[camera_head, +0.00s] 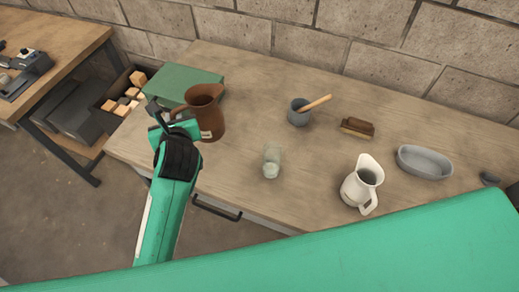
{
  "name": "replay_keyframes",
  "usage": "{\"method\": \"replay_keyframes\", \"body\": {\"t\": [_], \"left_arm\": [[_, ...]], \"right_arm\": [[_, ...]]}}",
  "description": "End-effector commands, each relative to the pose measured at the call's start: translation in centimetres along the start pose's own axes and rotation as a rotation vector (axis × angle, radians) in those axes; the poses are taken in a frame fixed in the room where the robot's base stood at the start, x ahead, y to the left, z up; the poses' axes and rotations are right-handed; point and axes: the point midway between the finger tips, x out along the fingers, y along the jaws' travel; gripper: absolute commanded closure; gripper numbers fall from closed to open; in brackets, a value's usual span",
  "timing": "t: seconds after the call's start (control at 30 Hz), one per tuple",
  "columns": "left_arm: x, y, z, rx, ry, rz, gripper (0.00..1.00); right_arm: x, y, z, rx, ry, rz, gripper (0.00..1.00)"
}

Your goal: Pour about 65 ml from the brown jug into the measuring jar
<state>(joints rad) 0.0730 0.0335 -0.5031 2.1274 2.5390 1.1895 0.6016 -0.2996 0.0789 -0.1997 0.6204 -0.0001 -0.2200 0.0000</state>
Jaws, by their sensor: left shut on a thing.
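The brown jug (208,108) is upright at the left part of the wooden workbench, in front of the green box. My left gripper (180,118) is at the jug's left side and is shut on its handle. I cannot tell whether the jug's base touches the bench. The measuring jar (271,162) is a small clear glass vessel standing upright on the bench, to the right of the jug and nearer to me. Its contents are hard to make out. My right gripper is not in view.
A white jug (361,188) stands right of the jar. A grey mortar with a wooden pestle (299,113), a brush (357,127) and a grey oval dish (424,162) stand farther back and right. The green box (183,84) is behind the brown jug. Bench between brown jug and jar is clear.

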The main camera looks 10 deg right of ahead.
Motion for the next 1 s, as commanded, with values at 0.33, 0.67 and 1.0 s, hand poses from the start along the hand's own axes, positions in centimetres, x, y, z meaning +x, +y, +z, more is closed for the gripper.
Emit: {"method": "replay_keyframes", "body": {"t": [0.33, 0.67, 1.0], "left_arm": [[2.9, -7.5, -2.0, 0.133, -0.001, -0.295, 1.00], [5.5, -9.3, -6.0, 0.217, 0.001, -0.499, 1.00], [7.8, -6.8, -10.6, 0.269, 0.007, -0.652, 1.00]], "right_arm": [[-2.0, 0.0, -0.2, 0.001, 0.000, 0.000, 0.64], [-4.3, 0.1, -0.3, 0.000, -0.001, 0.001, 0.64], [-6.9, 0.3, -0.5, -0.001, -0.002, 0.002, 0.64]]}}
